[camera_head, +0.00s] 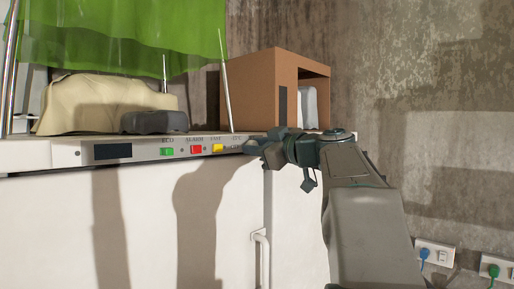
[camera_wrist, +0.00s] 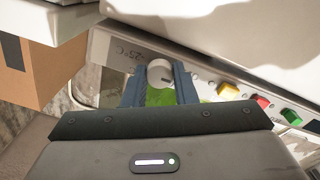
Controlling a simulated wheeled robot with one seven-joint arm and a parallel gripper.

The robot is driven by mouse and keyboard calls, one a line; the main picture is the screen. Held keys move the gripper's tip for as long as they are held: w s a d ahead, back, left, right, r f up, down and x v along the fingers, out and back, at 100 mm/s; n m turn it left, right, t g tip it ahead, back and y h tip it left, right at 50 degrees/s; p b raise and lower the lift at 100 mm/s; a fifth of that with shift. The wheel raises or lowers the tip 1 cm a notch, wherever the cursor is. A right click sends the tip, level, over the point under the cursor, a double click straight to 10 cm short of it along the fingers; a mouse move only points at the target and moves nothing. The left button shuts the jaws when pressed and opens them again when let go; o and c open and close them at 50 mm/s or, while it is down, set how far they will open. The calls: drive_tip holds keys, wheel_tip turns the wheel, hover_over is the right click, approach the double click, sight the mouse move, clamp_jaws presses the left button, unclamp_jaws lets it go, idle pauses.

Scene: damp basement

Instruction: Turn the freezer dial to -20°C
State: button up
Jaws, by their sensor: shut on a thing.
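The freezer (camera_head: 215,215) is a white chest with a control strip (camera_head: 70,155) along its upper front edge. The round pale dial (camera_wrist: 159,70) shows in the wrist view, between the two blue-grey fingers of my gripper (camera_wrist: 160,84). A label reading about -25°C is printed beside the dial, upside down in that view. My gripper (camera_head: 262,149) is shut on the dial at the right end of the strip. In the head view the gripper hides the dial. The dial's pointer mark cannot be made out clearly.
Green (camera_head: 167,151), red (camera_head: 196,150) and yellow (camera_head: 218,148) buttons and a dark display (camera_head: 112,151) line the strip. A cardboard box (camera_head: 250,95) and a beige cloth-like bundle (camera_head: 95,103) sit on top. A green sheet (camera_head: 120,35) hangs above. Wall sockets (camera_head: 436,254) are at lower right.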

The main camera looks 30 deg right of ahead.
drive_tip(key=m, duration=2.2)
drive_tip(key=shift+d+m+g+y, duration=0.1)
drive_tip(key=shift+m+g+y, duration=0.2)
drive_tip(key=shift+m+y, duration=0.1)
idle(0.5)
drive_tip(key=o, duration=1)
drive_tip(key=b+v, duration=0.4)
drive_tip(key=v, duration=0.9)
drive_tip(key=shift+s+d, duration=0.15)
drive_tip(key=shift+s, duration=0.25)
